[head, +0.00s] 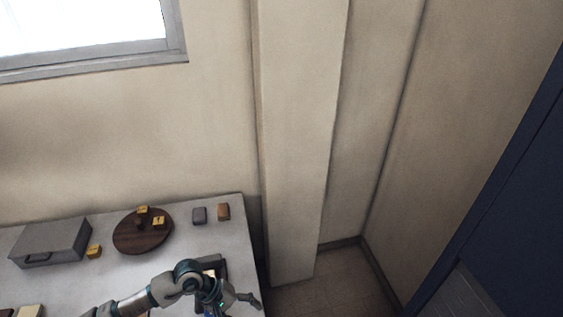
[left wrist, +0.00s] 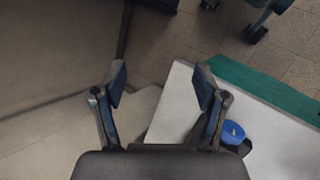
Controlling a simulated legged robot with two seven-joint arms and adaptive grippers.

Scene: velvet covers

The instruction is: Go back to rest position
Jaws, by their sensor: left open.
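My left gripper (head: 240,301) hangs over the right end of the white table (head: 200,240) in the head view, its arm coming in from the lower left. In the left wrist view the left gripper (left wrist: 160,80) has its two fingers spread wide apart, with nothing between them. Below the fingers are the table corner and the floor. My right gripper is in neither view.
On the table are a grey box (head: 52,240), a round dark wooden board (head: 143,240) with small yellow and brown blocks, and several loose blocks. A pillar (head: 300,130) stands beyond the table. A blue round object (left wrist: 233,132) and chair legs (left wrist: 262,20) show in the wrist view.

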